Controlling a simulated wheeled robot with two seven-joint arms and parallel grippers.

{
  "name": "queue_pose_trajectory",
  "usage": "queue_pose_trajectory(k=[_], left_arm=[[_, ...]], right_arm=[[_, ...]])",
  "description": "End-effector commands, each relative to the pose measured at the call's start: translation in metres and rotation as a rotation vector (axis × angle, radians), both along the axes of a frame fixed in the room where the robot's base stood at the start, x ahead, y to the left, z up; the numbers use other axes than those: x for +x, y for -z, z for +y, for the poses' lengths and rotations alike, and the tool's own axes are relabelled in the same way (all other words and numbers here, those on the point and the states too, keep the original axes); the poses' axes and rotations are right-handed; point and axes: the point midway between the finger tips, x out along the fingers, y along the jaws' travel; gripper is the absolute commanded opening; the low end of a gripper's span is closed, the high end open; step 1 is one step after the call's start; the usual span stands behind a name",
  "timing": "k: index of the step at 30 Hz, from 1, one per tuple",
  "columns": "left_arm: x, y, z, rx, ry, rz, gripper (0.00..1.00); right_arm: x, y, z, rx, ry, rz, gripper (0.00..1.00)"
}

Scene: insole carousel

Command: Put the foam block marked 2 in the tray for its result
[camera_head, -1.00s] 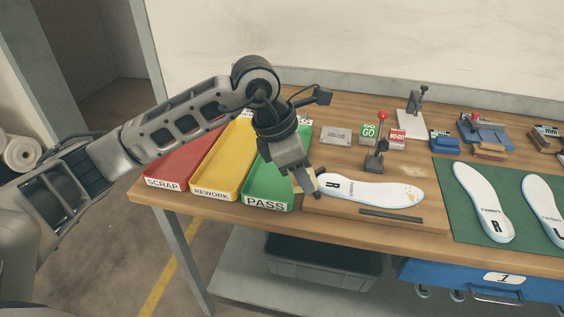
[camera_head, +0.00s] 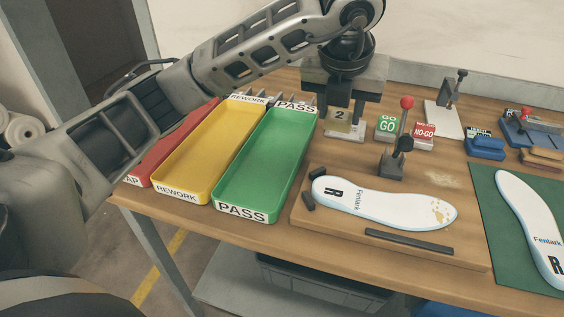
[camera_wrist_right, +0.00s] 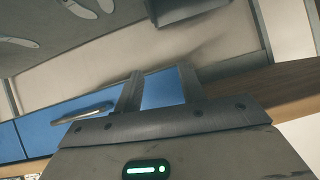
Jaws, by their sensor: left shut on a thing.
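My left gripper (camera_head: 341,108) points down and is shut on the tan foam block marked 2 (camera_head: 341,120). It holds the block at or just above a small metal plate (camera_head: 344,136); I cannot tell if they touch. The green PASS tray (camera_head: 219,210), the yellow REWORK tray (camera_head: 178,195) and the red SCRAP tray (camera_head: 146,176) lie left of the block, with no block visible in them. The red one is partly hidden by my left arm. In the right wrist view my right gripper (camera_wrist_right: 160,88) has its fingers apart, with nothing between them.
An insole marked R (camera_head: 385,203) lies on a wooden board (camera_head: 325,228), right of the green tray. A lever clamp (camera_head: 393,162) stands behind it. GO (camera_head: 387,126) and NO-GO (camera_head: 424,133) blocks stand right of the held block.

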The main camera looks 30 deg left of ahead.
Motion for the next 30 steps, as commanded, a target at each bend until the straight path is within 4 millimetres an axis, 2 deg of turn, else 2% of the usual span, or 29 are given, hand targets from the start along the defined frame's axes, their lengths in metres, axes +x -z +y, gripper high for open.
queue_pose_trajectory(k=[5, 14, 15, 18, 25, 30], left_arm=[[0.003, 0.013, 0.023, 0.002, -0.007, 0.003, 0.19], [0.013, 0.045, 0.097, 0.003, -0.007, 0.005, 0.19], [0.014, 0.057, 0.101, 0.002, -0.005, 0.008, 0.19], [0.017, 0.074, 0.115, 0.002, -0.003, 0.006, 0.19], [0.02, 0.094, 0.131, 0.0, 0.0, 0.001, 0.19], [0.021, 0.112, 0.139, 0.002, 0.001, 0.005, 0.19]], right_arm=[[0.0, -0.001, 0.001, 0.001, -0.002, 0.0, 0.4], [-0.001, -0.006, -0.001, -0.015, -0.004, 0.006, 0.4], [-0.001, -0.005, -0.001, -0.017, -0.005, 0.007, 0.4], [-0.001, -0.006, -0.001, -0.018, -0.005, 0.008, 0.4], [-0.003, -0.002, -0.002, -0.024, -0.006, 0.017, 0.4], [-0.002, -0.007, -0.002, -0.028, -0.007, 0.015, 0.4]])
